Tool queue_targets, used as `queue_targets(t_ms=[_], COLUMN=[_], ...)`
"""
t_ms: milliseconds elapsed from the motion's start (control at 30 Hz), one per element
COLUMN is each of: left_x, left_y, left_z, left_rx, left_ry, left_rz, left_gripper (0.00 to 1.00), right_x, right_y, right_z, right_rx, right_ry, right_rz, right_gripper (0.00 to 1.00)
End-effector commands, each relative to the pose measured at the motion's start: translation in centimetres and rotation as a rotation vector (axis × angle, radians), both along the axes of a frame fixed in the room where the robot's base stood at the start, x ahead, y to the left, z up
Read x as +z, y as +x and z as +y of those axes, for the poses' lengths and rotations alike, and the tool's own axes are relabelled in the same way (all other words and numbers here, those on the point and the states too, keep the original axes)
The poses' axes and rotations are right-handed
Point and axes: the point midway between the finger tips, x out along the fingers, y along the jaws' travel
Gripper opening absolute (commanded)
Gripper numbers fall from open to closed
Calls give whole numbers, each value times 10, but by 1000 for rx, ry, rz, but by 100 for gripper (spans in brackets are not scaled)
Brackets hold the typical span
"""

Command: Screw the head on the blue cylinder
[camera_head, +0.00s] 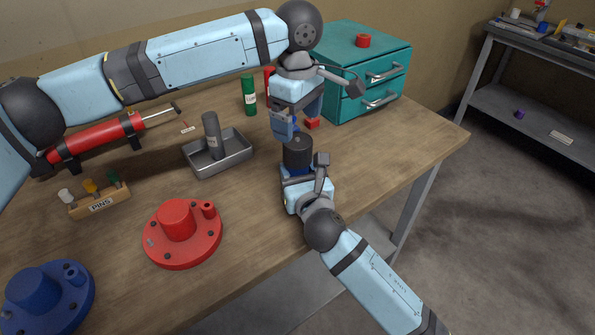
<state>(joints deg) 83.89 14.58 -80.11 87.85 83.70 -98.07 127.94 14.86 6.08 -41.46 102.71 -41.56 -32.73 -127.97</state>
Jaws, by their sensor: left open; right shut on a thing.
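A dark grey round head (298,152) stands upright near the right front of the bench. A strip of blue (296,171) shows just below it, which looks like the blue cylinder; most of it is hidden by my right gripper. The head appears to sit on top of the blue part, but I cannot tell how tightly. My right gripper (303,172) is shut on the blue cylinder from the front. My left gripper (291,128) is open, pointing down just above and behind the head. I cannot tell whether its fingers touch the head.
A grey metal tray (232,166) holds a grey cylinder (212,134). A red flanged part (180,234) and a blue one (45,297) lie front left. A green cylinder (249,95), a small red block (312,123) and a teal drawer cabinet (350,62) stand behind.

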Motion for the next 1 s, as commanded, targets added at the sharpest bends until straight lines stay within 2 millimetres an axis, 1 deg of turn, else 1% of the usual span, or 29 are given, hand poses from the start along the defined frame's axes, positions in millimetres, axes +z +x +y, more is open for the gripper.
queue_targets(t_ms=[67, 300, 400, 500, 633, 900, 1000], left_x=[0, 0, 0, 0, 0, 0, -4], left_y=[0, 0, 0, 0, 0, 0, 0], left_z=[0, -1, 0, 0, 0, 0, 0], left_rx=[-82, -474, -604, -690, -736, -737, -736], left_ry=[-1, -2, 0, 0, -1, 0, 1], left_rz=[1, 0, 0, 1, 1, 0, 1], left_gripper=[88, 88, 88, 88, 88, 88, 88], right_x=[0, 0, 0, 0, 0, -1, -1], right_y=[0, 0, 0, 0, 0, 0, 0], right_z=[0, 0, 0, 0, 0, 0, 0], right_rx=[0, 0, 0, 0, 0, 0, 0], right_ry=[0, 0, 0, 0, 0, 0, 0], right_rz=[0, 1, 1, 1, 1, 1, 1], right_gripper=[0, 0, 0, 0, 0, 0, 0])
